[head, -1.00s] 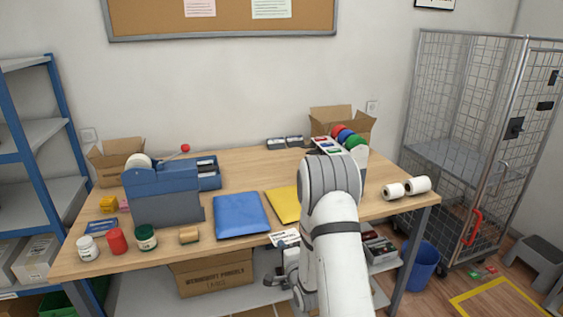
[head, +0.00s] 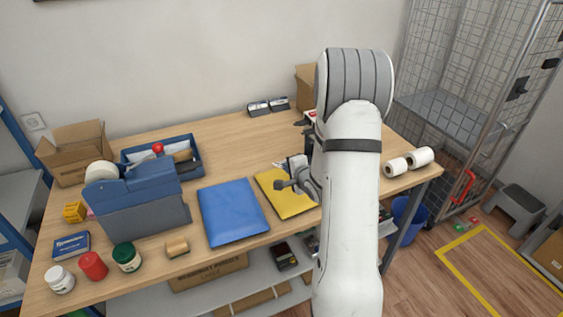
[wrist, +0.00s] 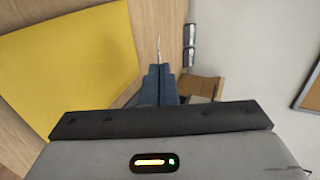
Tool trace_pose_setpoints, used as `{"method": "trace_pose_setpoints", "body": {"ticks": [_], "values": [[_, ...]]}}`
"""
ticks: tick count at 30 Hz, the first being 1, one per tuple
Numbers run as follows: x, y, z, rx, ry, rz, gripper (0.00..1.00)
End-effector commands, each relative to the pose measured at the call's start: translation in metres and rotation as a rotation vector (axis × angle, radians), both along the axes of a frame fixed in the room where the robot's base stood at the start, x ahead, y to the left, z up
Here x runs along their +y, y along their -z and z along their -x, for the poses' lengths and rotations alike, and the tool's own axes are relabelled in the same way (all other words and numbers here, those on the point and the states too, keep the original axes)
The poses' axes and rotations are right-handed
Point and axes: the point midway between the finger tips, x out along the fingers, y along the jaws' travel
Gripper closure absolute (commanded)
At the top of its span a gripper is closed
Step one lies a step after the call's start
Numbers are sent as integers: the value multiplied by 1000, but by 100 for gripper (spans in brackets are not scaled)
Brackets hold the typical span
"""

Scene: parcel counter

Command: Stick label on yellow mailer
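The yellow mailer (head: 274,194) lies flat on the table, right of the blue mailer, partly covered by my arm. It fills the upper left of the wrist view (wrist: 70,55). My gripper (head: 292,166) is above the mailer's far part. In the wrist view my gripper's blue-grey fingers (wrist: 158,72) are together, with a thin white label (wrist: 158,47) standing edge-on between their tips. In the head view the label is small and its print cannot be read. It appears apart from the mailer.
The blue mailer (head: 232,211) lies left of the yellow one. A blue dispenser (head: 140,200), a blue tray (head: 197,160) and several jars stand further left. The table behind the mailers is clear.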

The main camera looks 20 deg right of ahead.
Motion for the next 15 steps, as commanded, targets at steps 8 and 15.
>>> {"method": "trace_pose_setpoints", "body": {"ticks": [8, 15], "values": [[12, 26, -4, -1, -22, 0, 100], [17, 56, -5, -1, -29, -1, 100]]}}
